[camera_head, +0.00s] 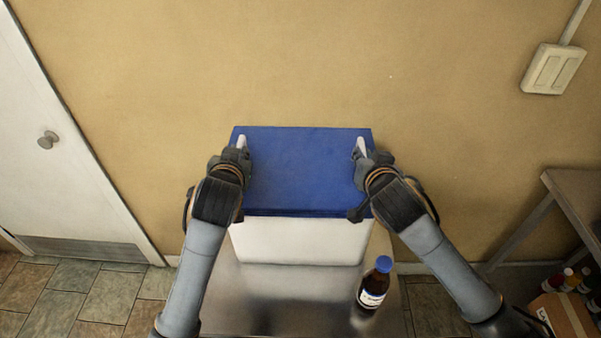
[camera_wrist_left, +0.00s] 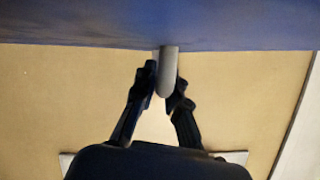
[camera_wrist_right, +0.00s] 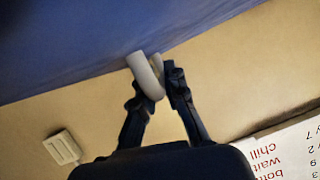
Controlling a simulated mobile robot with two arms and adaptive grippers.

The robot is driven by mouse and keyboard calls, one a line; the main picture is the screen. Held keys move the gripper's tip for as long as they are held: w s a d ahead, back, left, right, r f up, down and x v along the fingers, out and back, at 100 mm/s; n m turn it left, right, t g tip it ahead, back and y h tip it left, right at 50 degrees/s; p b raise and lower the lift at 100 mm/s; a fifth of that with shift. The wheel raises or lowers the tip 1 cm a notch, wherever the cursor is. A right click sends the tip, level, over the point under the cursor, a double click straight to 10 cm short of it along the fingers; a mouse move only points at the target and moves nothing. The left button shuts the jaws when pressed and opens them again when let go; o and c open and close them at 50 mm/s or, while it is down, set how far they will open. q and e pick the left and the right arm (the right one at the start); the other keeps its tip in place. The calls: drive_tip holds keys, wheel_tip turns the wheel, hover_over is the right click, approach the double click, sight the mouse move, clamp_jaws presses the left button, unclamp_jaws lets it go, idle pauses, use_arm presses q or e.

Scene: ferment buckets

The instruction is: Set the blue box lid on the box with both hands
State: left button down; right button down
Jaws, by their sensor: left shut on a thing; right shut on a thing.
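The blue lid (camera_head: 300,168) lies flat over the white box (camera_head: 298,242), covering its top. I cannot tell whether the lid touches the rim or hovers just above it. A pale handle sticks out at each end of the lid. My left gripper (camera_head: 241,150) is shut on the left handle, which shows between its fingers in the left wrist view (camera_wrist_left: 168,70). My right gripper (camera_head: 361,152) is shut on the right handle, also seen in the right wrist view (camera_wrist_right: 147,77). The box's front wall shows; its inside is hidden.
The box stands on a metal table (camera_head: 255,300). A dark bottle with a blue cap (camera_head: 374,284) stands at the table's front right, close to my right arm. A tan wall is behind. A side table (camera_head: 575,195) with a carton (camera_head: 562,316) and bottles below is at right.

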use_arm(q)
drive_tip(key=shift+f, duration=0.45)
use_arm(e)
drive_tip(key=shift+f, duration=0.4)
use_arm(q)
drive_tip(key=c, duration=1.4)
unclamp_jaws()
drive_tip(key=shift+r, duration=0.1)
use_arm(e)
drive_tip(key=c, duration=1.4)
unclamp_jaws()
drive_tip(key=shift+r, duration=0.1)
use_arm(q)
drive_tip(key=v, duration=1.2)
use_arm(e)
drive_tip(key=v, duration=1.2)
